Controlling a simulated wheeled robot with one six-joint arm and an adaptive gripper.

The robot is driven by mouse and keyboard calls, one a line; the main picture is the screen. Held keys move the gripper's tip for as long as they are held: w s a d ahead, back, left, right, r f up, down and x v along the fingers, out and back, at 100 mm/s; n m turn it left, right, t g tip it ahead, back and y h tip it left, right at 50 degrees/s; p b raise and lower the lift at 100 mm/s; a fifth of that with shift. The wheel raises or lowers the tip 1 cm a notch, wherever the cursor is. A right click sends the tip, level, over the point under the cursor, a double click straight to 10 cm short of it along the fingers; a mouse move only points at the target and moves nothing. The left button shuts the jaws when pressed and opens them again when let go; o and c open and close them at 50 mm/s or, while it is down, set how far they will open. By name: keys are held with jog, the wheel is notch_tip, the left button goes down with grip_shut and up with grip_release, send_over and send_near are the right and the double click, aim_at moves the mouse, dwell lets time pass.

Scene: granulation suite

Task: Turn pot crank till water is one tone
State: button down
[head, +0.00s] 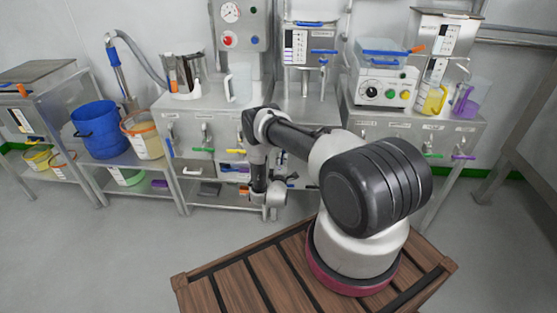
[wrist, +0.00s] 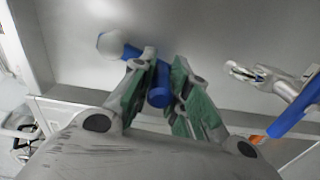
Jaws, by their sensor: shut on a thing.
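My gripper (wrist: 162,72) is shut on a blue handle (wrist: 159,96) in the wrist view, with its green pads on either side. A blue bar runs left from the handle to a pale round knob (wrist: 112,43). I cannot tell for certain whether this is the pot's crank. In the head view my arm reaches down in front of the cabinets, and the gripper's fingers and the handle are not clear. A shiny metal pot (head: 184,74) stands on the left counter. No water surface can be made out in either view.
A metal tap with a blue lever (wrist: 292,108) is close on the right in the wrist view. A blue bucket (head: 99,129) and a cream bucket (head: 143,136) stand on the left shelf. A white device (head: 385,85) is on the right counter. The floor at left is clear.

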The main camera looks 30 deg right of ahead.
jog(key=s+d+r+n, duration=0.2)
jog(key=s+d+n, duration=0.2)
jog(key=n, duration=1)
jog(key=shift+d, duration=0.8)
jog(key=shift+r, duration=0.1)
jog(key=c, duration=1.3)
grip_release()
